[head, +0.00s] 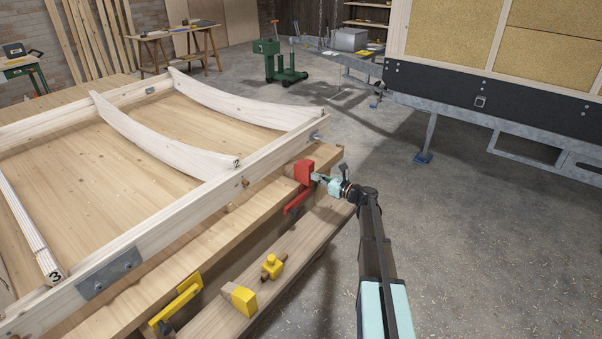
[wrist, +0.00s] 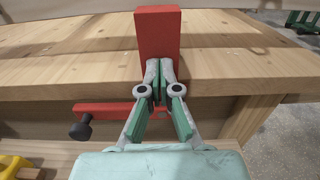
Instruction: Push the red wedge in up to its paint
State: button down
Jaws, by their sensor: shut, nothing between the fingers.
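The red wedge (head: 304,171) is at the bench's front edge, near the right end of the timber frame. In the wrist view it is a red block (wrist: 158,33) standing up from the bench top, centred ahead of my gripper; only red faces show. My gripper (head: 317,177) is shut and empty, its fingertips at the wedge's near face. In the wrist view the fingertips (wrist: 160,68) overlap the wedge's lower part, and I cannot tell whether they touch it. The wedge's far end is hidden. A red bar (wrist: 108,107) with a black knob lies just below the bench edge.
The timber frame (head: 175,230) with curved ribs covers the bench. On the lower ledge lie a yellow block (head: 240,298) and a yellow knobbed piece (head: 272,266). A yellow bracket (head: 176,302) is on the bench's front. Open concrete floor (head: 480,240) lies to the right.

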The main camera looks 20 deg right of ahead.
aim_at(312, 164)
jog(key=shift+w+a, duration=0.35)
jog(key=shift+w, duration=0.15)
jog(key=shift+w+a, duration=0.2)
jog(key=shift+w, duration=0.1)
jog(key=shift+w+a, duration=0.35)
jog(key=shift+w, duration=0.2)
jog(key=shift+s, duration=0.1)
jog(key=shift+s+d+r+p, duration=0.45)
jog(key=shift+s+r+p, duration=0.15)
jog(key=shift+r, duration=0.25)
jog(key=shift+s+d+r+p, duration=0.45)
jog(key=shift+s+r, duration=0.3)
jog(key=shift+r, duration=0.1)
jog(key=shift+s+d+r+p, duration=0.45)
jog(key=shift+s+r+p, duration=0.15)
jog(key=shift+r, duration=0.25)
